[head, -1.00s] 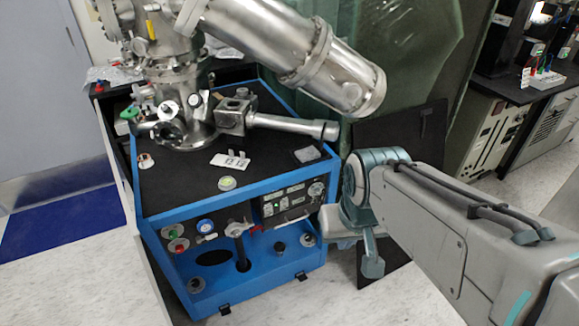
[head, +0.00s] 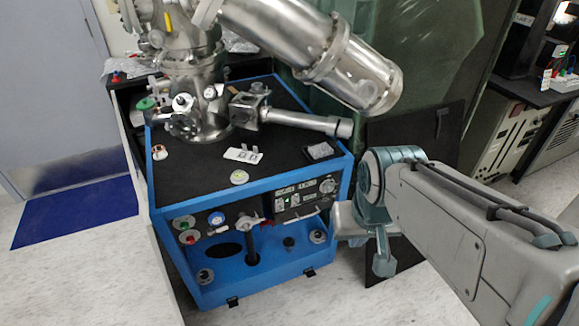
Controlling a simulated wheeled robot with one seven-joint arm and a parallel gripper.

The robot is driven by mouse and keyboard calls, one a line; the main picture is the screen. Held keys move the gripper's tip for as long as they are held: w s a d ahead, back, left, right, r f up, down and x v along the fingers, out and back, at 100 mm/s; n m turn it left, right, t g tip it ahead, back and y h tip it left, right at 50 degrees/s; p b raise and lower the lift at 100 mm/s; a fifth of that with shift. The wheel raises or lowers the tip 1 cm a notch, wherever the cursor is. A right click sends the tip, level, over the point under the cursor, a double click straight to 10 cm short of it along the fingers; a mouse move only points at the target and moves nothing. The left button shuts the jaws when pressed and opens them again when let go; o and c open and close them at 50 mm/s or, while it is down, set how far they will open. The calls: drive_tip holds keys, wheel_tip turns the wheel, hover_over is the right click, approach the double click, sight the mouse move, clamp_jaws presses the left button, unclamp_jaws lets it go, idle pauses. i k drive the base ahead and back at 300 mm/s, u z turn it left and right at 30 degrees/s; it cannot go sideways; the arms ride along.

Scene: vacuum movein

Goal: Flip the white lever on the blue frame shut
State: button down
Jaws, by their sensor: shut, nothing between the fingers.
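The blue frame (head: 215,292) is a box-like cart with a black top and an open front. A small white lever (head: 248,221) sits on its front face, between a blue-rimmed gauge and a black control panel. It looks roughly crosswise, but it is too small to tell its exact setting. My gripper (head: 383,264) hangs at the end of my grey and teal arm, to the right of the frame's front right corner. It is shut and empty, clearly apart from the lever. Its fingertips are partly unclear from this angle.
A steel vacuum chamber (head: 195,75) stands on the frame, its large tube (head: 320,55) reaching right above the top. The control panel (head: 303,199) lies between lever and gripper. A black board (head: 415,140) stands behind my arm. Pale floor (head: 80,275) is open at left.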

sight(210, 232)
drive_tip(key=z, duration=2.1)
drive_tip(key=k, duration=1.25)
drive_tip(key=u, duration=2)
drive_tip(key=i, duration=0.5)
drive_tip(key=u, duration=0.05)
